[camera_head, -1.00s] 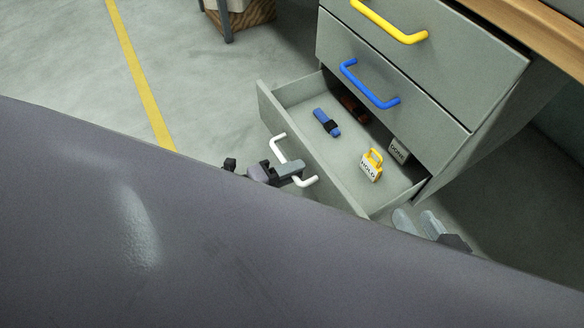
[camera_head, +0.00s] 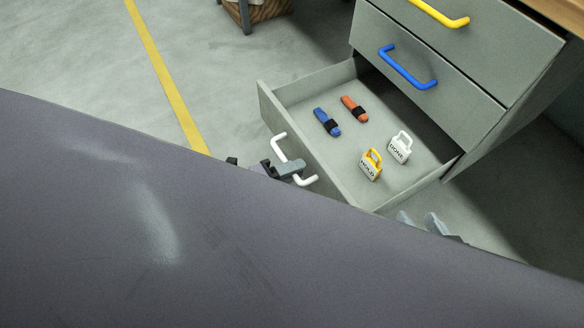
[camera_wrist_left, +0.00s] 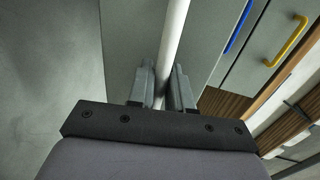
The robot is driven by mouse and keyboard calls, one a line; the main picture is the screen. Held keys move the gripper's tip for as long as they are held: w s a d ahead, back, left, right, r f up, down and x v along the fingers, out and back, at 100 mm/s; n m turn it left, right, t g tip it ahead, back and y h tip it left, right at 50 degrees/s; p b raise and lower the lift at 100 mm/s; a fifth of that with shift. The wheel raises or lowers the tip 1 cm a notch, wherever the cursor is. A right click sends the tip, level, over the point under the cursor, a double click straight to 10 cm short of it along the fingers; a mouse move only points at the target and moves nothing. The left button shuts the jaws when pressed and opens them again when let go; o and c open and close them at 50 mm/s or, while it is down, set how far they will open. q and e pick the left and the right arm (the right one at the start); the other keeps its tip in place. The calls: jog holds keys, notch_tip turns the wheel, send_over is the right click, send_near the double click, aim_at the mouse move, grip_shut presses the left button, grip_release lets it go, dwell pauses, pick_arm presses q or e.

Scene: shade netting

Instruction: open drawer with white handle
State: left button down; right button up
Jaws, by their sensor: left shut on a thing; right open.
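The bottom drawer (camera_head: 345,188) of the grey cabinet stands well open in the head view. Its white handle (camera_head: 279,146) is on the front panel. My left gripper (camera_head: 291,169) is shut on the white handle; in the left wrist view the white bar (camera_wrist_left: 172,45) runs between the two fingers (camera_wrist_left: 163,88). My right gripper (camera_head: 420,222) is open and empty below the drawer's near right corner, partly hidden by my arm. Inside the drawer lie a blue strap roll (camera_head: 327,122), an orange one (camera_head: 354,108), a yellow HOLD tag (camera_head: 370,164) and a white DONE tag (camera_head: 399,147).
Above are two shut drawers, one with a blue handle (camera_head: 407,69) and one with a yellow handle (camera_head: 438,14). A wooden crate (camera_head: 259,10) stands at the top. The floor with a yellow line (camera_head: 167,75) is clear at left.

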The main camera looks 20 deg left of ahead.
pick_arm(q)
jog(key=shift+s+a, duration=0.15)
jog(key=shift+a, duration=0.15)
pick_arm(e)
jog(key=shift+s+a, duration=0.15)
jog(key=shift+s, duration=0.05)
pick_arm(q)
jog(key=c, duration=1.2)
grip_release()
pick_arm(e)
jog(key=shift+w+r, duration=0.15)
jog(key=shift+w, duration=0.05)
pick_arm(q)
jog(key=p+v, duration=0.2)
jog(key=v, duration=0.5)
pick_arm(e)
jog(key=shift+s+d+h, duration=0.4)
jog(key=shift+s+d, duration=0.1)
jog(key=shift+d, duration=0.3)
